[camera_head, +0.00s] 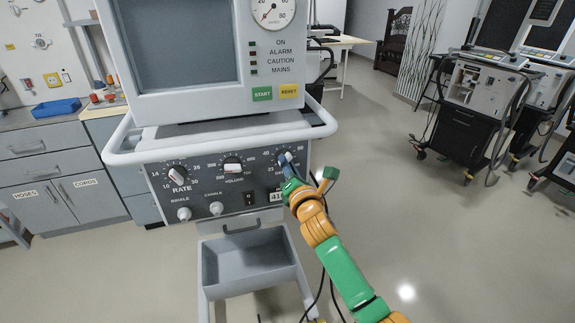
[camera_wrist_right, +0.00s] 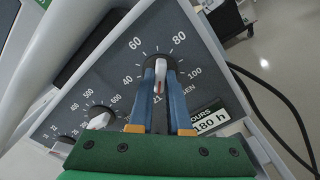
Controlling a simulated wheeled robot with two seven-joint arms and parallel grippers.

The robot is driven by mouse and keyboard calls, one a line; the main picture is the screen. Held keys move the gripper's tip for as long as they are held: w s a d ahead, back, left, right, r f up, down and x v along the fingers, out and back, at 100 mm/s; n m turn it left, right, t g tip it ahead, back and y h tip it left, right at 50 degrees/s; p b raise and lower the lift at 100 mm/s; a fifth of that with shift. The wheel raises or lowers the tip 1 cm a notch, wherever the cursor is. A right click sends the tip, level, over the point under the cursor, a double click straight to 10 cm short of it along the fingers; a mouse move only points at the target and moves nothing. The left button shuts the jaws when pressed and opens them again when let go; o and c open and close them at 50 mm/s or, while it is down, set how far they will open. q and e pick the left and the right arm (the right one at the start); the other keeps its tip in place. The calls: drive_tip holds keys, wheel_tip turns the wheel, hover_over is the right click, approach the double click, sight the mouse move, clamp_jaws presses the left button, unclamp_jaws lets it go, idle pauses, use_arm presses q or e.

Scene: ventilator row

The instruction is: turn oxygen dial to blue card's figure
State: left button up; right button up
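The oxygen dial (camera_wrist_right: 160,68) is a pale knob with a red mark on a dark ring, at the right of the ventilator's control panel (camera_wrist_right: 75,92). Figures 40, 60, 80 and 100 show around it. The knob stands roughly upright in the right wrist view; I cannot tell which figure it marks. My right gripper (camera_wrist_right: 160,80) has its blue fingers on both sides of the knob, closed against it. In the head view my right gripper (camera_head: 287,163) covers most of the dial. No blue card is visible. My left gripper is out of view.
The ventilator (camera_head: 200,70) has a volume dial (camera_head: 232,166), a rate dial (camera_head: 178,177) and an open drawer (camera_head: 250,268) below. A white rail (camera_head: 125,155) surrounds its upper unit. Cabinets with a blue tray (camera_head: 57,107) stand left. Other ventilators stand right, beyond open floor.

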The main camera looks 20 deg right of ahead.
clamp_jaws()
drive_tip(key=shift+m, duration=0.3)
drive_tip(key=m+p, duration=0.1)
drive_tip(key=m, duration=0.7)
drive_tip(key=m+p, duration=0.2)
drive_tip(key=m, duration=0.7)
drive_tip(key=m+p, duration=0.2)
drive_tip(key=m, duration=0.6)
drive_tip(key=shift+r+m, duration=0.25)
drive_tip(key=shift+m, duration=0.45)
